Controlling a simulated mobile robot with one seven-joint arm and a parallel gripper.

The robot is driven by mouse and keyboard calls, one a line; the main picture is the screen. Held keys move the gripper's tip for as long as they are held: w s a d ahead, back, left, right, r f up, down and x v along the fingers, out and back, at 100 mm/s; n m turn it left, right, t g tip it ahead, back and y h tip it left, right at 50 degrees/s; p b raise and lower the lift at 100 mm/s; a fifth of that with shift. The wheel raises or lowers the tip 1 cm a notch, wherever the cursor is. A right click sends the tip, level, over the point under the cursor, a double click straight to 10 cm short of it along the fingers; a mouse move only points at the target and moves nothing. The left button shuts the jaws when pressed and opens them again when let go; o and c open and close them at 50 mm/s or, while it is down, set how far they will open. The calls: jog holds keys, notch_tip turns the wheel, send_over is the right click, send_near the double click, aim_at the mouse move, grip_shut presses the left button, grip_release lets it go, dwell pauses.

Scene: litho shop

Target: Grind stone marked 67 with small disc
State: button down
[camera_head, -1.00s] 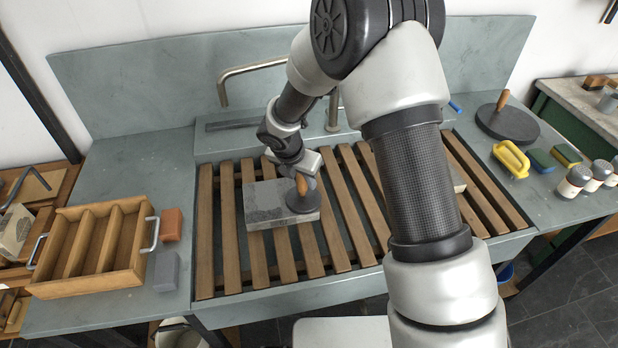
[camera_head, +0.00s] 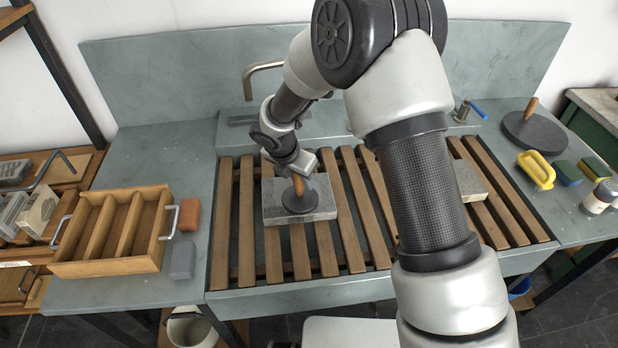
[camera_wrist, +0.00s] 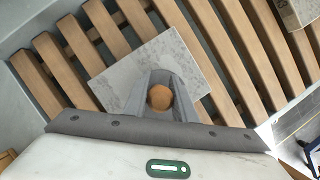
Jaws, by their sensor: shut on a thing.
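A pale grey stone slab (camera_head: 325,206) lies flat on the wooden slats of the sink; it also shows in the wrist view (camera_wrist: 180,50). No number can be read on it. The small dark disc (camera_head: 301,204) rests on top of the slab, near its middle. My gripper (camera_head: 294,172) is shut on the disc's upright wooden handle (camera_head: 298,187). In the wrist view the round top of the handle (camera_wrist: 160,97) sits between my fingers, which hide the disc below.
A second stone (camera_head: 469,182) lies on the slats to the right, partly behind my arm. A large disc (camera_head: 535,134), a yellow-handled tool (camera_head: 537,170) and pads stand on the right counter. A wooden divided tray (camera_head: 110,268) and two blocks (camera_head: 190,214) sit on the left.

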jog(key=shift+s+a+f, duration=0.1)
jog(key=shift+s+a, duration=0.15)
jog(key=shift+a, duration=0.7)
jog(key=shift+s+a, duration=0.2)
jog(key=shift+a, duration=0.7)
jog(key=shift+s+a+f, duration=0.1)
jog(key=shift+s+a, duration=0.15)
jog(key=shift+a, duration=0.7)
jog(key=shift+s+a+r, duration=0.1)
jog(key=shift+s+a, duration=0.15)
jog(key=shift+a, duration=0.95)
jog(key=shift+s+a+r, duration=0.1)
jog(key=shift+s+a, duration=0.1)
jog(key=shift+a, duration=1)
jog(key=shift+a+r, duration=0.15)
jog(key=shift+w+d+p, duration=0.15)
jog(key=shift+w+d, duration=0.1)
jog(key=shift+d, duration=0.6)
jog(key=shift+w+d+p, duration=0.15)
jog(key=shift+w+d, duration=0.05)
jog(key=shift+d, duration=0.6)
jog(key=shift+w+d+f, duration=0.15)
jog(key=shift+d, duration=0.85)
jog(key=shift+w+d+f, duration=0.15)
jog(key=shift+d, duration=0.85)
